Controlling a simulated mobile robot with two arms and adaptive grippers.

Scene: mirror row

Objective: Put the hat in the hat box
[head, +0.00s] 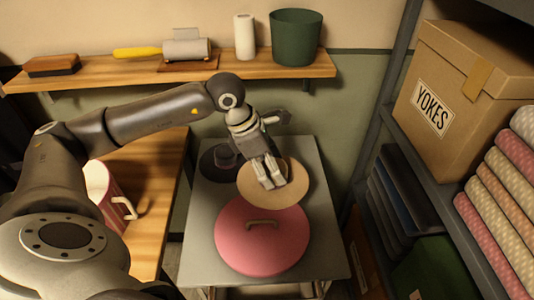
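A tan round, disc-like thing (287,190), perhaps the hat or its brim, is over the grey table, between a dark hat-like thing (218,165) and a pink round lid (250,252) with a tan handle. My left gripper (269,184) comes down onto the tan disc from above. Its fingers look close together, and whether they grip anything is unclear. The gripper hides part of the disc. A pink round container (101,188) with a tan handle, perhaps the hat box, stands at the left, partly hidden by my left arm. My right gripper is out of view.
The grey table (204,225) has bare room beside the lid. A wooden surface (160,180) is at left. A wall shelf (130,75) holds a brush, a roller, a white cylinder and a green pot. At right, a rack holds a YOKES box (459,105) and rolled fabrics (500,190).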

